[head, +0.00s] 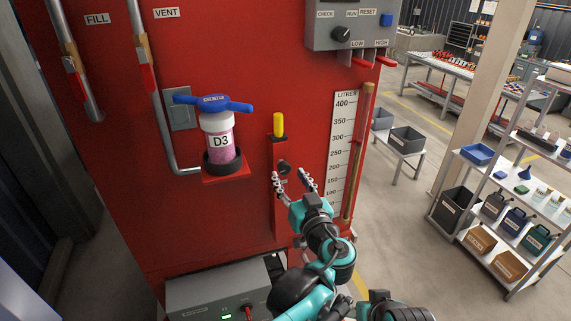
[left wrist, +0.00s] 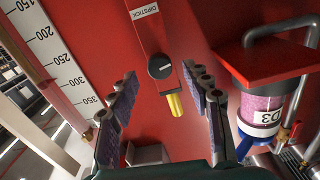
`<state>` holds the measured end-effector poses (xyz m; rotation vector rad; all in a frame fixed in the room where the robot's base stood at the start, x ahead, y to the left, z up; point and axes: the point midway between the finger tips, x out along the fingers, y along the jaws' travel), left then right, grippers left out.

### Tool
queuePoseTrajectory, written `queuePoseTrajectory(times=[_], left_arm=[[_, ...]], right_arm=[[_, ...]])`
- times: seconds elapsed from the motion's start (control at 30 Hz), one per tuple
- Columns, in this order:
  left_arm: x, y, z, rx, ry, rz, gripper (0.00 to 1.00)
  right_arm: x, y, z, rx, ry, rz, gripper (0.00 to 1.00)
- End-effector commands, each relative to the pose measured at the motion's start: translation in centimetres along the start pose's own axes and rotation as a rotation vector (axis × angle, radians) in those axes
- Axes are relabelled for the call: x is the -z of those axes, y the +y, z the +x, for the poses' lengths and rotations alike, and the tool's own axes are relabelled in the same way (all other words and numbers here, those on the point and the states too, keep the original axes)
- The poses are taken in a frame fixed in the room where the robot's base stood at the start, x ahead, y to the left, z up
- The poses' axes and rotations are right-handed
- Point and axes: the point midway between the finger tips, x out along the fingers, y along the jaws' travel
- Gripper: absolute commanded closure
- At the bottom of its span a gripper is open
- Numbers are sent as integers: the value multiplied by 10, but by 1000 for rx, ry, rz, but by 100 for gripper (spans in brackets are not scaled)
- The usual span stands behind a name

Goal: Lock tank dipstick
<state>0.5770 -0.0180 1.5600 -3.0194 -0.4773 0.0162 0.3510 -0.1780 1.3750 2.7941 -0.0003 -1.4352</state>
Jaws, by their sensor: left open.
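The tank dipstick has a yellow handle (head: 278,124) sticking up from a dark collar on the red tank. Its red housing (head: 278,208) runs down the tank, and a round dark lock knob (head: 284,168) sits on it below the handle. In the left wrist view, seen upside down, the knob (left wrist: 160,67) has a pale pointer mark, with the DIPSTICK label (left wrist: 145,11) above and the yellow handle (left wrist: 175,105) below. My left gripper (head: 289,175) is open in front of the knob, its fingers on either side; contact cannot be told. My right gripper is not in view.
A litre scale (head: 342,140) with a sight tube (head: 361,150) stands right of the dipstick. A pink D3 canister (head: 220,140) with a blue handle sits on a red bracket at left. A grey switch box (head: 350,25) is above, another grey box (head: 215,290) below.

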Motion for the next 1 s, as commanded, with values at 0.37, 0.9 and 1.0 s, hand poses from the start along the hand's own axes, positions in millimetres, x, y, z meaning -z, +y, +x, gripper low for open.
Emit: queuePoseTrajectory(times=[0.37,0.9,1.0], left_arm=[[0,0,42,0,-1,1,51],[0,0,42,0,-2,1,100],[0,0,42,0,-2,6,100]], right_arm=[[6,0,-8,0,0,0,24],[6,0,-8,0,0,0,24],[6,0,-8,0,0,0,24]])
